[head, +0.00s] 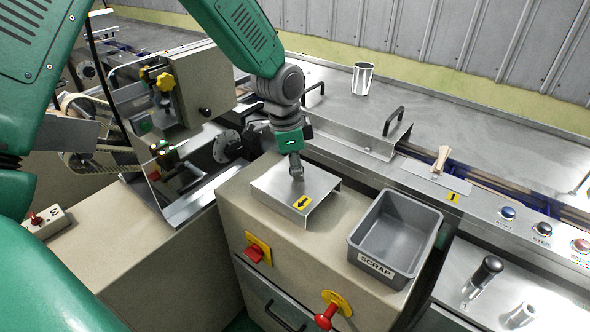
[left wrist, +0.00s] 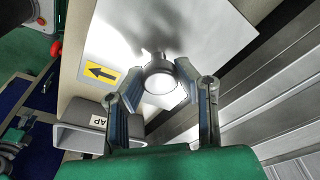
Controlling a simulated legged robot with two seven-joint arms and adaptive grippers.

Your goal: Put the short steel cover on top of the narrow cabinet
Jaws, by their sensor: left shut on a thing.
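The short steel cover (head: 316,187) is a bent steel sheet with a yellow arrow label, above the top of the beige narrow cabinet (head: 290,262). It looks level and very close to the cabinet top; I cannot tell whether its lower edges touch. My left gripper (head: 297,172) comes down from above and is shut on the cover's knob. In the left wrist view, the fingers (left wrist: 160,88) stand on either side of the round knob (left wrist: 160,75), with the cover plate (left wrist: 215,35) beyond it. My right gripper is not in view.
A grey SCRAP bin (head: 395,232) stands right of the cover. Red knobs on yellow plates stick out from the cabinet front. A longer steel cover (head: 350,138) with black handles lies behind on the conveyor.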

